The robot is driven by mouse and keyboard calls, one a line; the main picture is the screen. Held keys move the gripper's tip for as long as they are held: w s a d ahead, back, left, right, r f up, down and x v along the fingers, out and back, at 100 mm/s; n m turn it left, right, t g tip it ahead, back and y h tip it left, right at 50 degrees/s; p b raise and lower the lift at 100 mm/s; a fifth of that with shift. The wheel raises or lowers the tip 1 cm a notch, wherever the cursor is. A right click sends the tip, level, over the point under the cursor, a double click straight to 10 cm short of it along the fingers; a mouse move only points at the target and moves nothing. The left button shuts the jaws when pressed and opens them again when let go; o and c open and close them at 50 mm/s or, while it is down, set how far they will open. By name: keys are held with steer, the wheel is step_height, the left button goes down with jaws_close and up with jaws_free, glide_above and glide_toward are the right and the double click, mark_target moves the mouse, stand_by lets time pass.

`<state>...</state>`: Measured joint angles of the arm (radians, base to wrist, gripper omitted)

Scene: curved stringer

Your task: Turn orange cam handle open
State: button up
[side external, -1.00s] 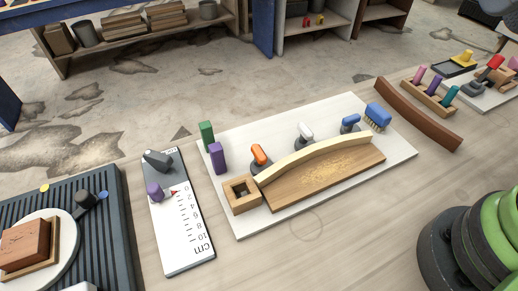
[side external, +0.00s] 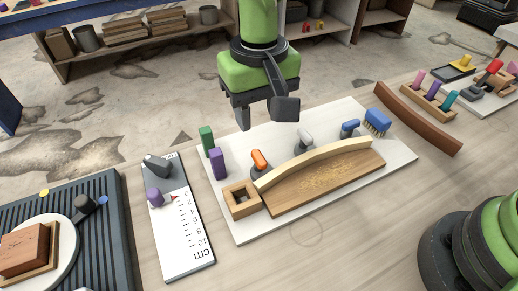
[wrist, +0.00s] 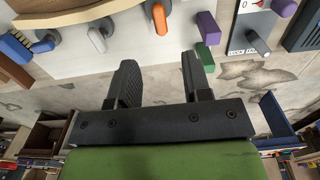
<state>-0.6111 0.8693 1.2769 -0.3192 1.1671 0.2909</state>
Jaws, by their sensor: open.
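The orange cam handle (side external: 259,159) stands on a dark base on the white board (side external: 222,218), behind the left end of the pale curved strip (side external: 315,160). My gripper (side external: 265,115) is open and empty, above and behind the board's back edge, apart from the handle. In the wrist view the orange handle (wrist: 160,17) lies near the top, beyond and between the two open fingers (wrist: 160,82). A white cam handle (side external: 304,133) and a blue cam handle (side external: 350,122) stand along the same strip to the right.
Purple (side external: 217,162) and green (side external: 206,139) blocks stand left of the orange handle. A square wooden socket (side external: 238,208) sits at the strip's left end. A blue brush (side external: 378,119) is at the board's right. A cm gauge plate (side external: 185,240) lies to the left.

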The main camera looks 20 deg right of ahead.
mark_target(259, 156)
step_height(259, 156, down, 10)
steer(key=shift+r, duration=0.1)
steer(key=shift+c, duration=0.4)
jaws_close()
